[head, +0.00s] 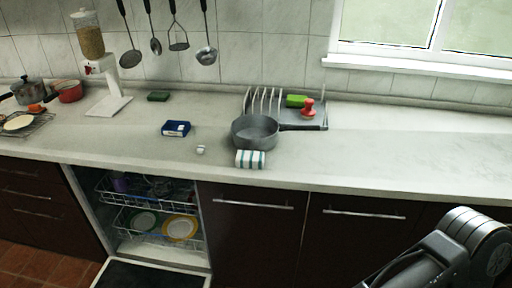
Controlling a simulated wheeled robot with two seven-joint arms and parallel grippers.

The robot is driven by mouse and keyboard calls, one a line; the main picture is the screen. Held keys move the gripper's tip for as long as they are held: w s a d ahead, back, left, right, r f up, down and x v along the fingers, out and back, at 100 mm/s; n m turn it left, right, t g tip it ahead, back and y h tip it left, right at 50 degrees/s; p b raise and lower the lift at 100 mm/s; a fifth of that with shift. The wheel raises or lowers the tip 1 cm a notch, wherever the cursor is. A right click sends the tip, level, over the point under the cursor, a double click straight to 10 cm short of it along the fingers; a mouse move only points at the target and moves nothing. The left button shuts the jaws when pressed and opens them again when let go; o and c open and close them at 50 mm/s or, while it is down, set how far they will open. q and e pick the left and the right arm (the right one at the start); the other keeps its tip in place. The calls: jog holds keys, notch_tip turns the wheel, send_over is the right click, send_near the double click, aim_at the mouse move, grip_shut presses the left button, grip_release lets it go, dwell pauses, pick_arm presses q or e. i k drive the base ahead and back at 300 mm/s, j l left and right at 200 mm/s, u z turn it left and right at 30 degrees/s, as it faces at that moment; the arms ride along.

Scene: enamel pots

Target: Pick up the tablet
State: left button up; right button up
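A small white block (201,150), which looks like the tablet, lies on the countertop (330,165) near its front edge. It is too small to make out in detail. A blue box (176,129) with a pale label stands just behind it to the left. Part of my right arm shows in the lower right corner, in front of the cabinets and well away from the white block. Neither of my grippers is in view.
A dish rack (264,101) stands behind. The dishwasher (205,235) below is open, its door (150,275) lowered. The counter's right side is clear.

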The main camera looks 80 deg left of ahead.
aim_at(201, 149)
jog(key=u, duration=3.3)
jog(key=i+l+z, duration=0.2)
jog(key=l+z, duration=0.25)
jog(key=i+l+z, duration=0.25)
jog(key=z, duration=0.25)
